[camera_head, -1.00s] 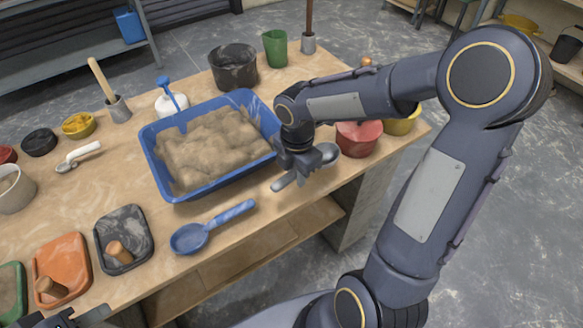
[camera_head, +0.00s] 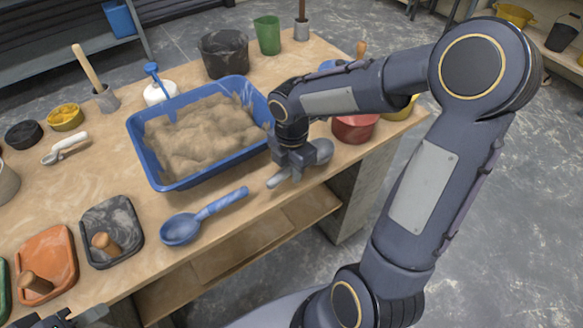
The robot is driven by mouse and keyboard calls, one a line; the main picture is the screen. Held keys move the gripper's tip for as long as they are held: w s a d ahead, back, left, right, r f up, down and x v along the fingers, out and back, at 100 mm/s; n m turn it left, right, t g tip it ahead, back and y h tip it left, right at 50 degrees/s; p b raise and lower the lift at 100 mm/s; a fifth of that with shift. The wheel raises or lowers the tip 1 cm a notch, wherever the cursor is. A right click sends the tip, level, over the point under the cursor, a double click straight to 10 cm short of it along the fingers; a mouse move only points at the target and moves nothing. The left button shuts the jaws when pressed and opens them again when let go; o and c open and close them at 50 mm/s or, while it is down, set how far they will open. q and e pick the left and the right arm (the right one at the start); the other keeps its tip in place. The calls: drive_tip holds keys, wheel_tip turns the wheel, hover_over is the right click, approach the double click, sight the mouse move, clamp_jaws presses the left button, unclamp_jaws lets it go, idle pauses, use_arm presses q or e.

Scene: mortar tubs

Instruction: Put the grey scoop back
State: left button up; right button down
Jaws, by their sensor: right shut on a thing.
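My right gripper (camera_head: 296,172) is shut on the grey scoop near the front right edge of the table, just right of the blue tub (camera_head: 141,158). The scoop's grey bowl (camera_head: 323,151) shows to the right of the jaws and its handle end to the left. The middle of the scoop is hidden by the gripper. I cannot tell whether the scoop touches the tabletop. My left gripper (camera_head: 72,319) is only partly in view at the bottom left edge, and its jaws cannot be made out.
A blue scoop (camera_head: 181,229) lies left of the grey one, before the sand-filled tub. A red pot (camera_head: 354,129) stands behind the grey scoop. Bare tabletop (camera_head: 90,180) lies left of the tub.

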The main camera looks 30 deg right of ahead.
drive_tip(key=shift+f+b, duration=0.3)
drive_tip(key=shift+f, duration=0.2)
idle(0.4)
drive_tip(key=c, duration=1.2)
unclamp_jaws()
drive_tip(key=shift+o, duration=0.2)
drive_tip(key=shift+r, duration=0.1)
wheel_tip(320, 180, up, 7)
drive_tip(key=shift+p, duration=0.65)
drive_tip(key=shift+r, duration=0.35)
drive_tip(key=shift+s+r, duration=0.1)
drive_tip(key=s+a+r+m+t+y+p, duration=0.2)
drive_tip(key=s+m, duration=0.5)
drive_tip(key=m, duration=0.4)
drive_tip(key=s+a+r+m+t+y+p, duration=0.1)
drive_tip(key=s+r+m+t+p, duration=0.1)
drive_tip(key=s+r+m, duration=0.3)
drive_tip(key=s+m+t, duration=0.1)
drive_tip(key=s+m, duration=0.2)
drive_tip(key=m, duration=0.3)
drive_tip(key=shift+s+a+r+t+y+p, duration=0.15)
drive_tip(key=shift+a+t+y+p, duration=0.15)
drive_tip(key=shift+a+y, duration=0.1)
